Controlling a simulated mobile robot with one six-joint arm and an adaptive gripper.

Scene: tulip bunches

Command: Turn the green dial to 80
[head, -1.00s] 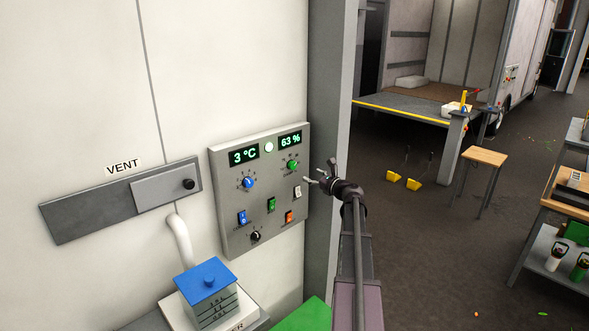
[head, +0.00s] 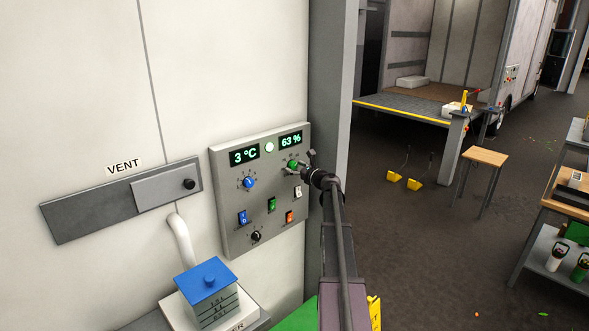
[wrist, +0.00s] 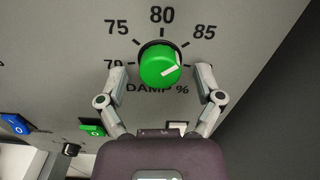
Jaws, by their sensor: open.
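The green dial (head: 292,165) is on the upper right of the grey control panel, under the display reading 63 %. In the wrist view the dial (wrist: 158,62) has a white pointer line on its face, towards the right and clockwise of the 85 mark. The scale shows 70, 75, 80 and 85, with 80 straight above the dial. My gripper (head: 304,164) is open in front of the panel. In the wrist view its fingers (wrist: 160,74) stand on either side of the dial, with a gap on both sides.
The panel (head: 228,200) also carries a 3 °C display, a blue dial (head: 249,183), a black knob (head: 256,236) and blue, green, orange and white switches. A grey post (head: 330,90) stands just right of it. A box with a blue lid (head: 208,281) is below left.

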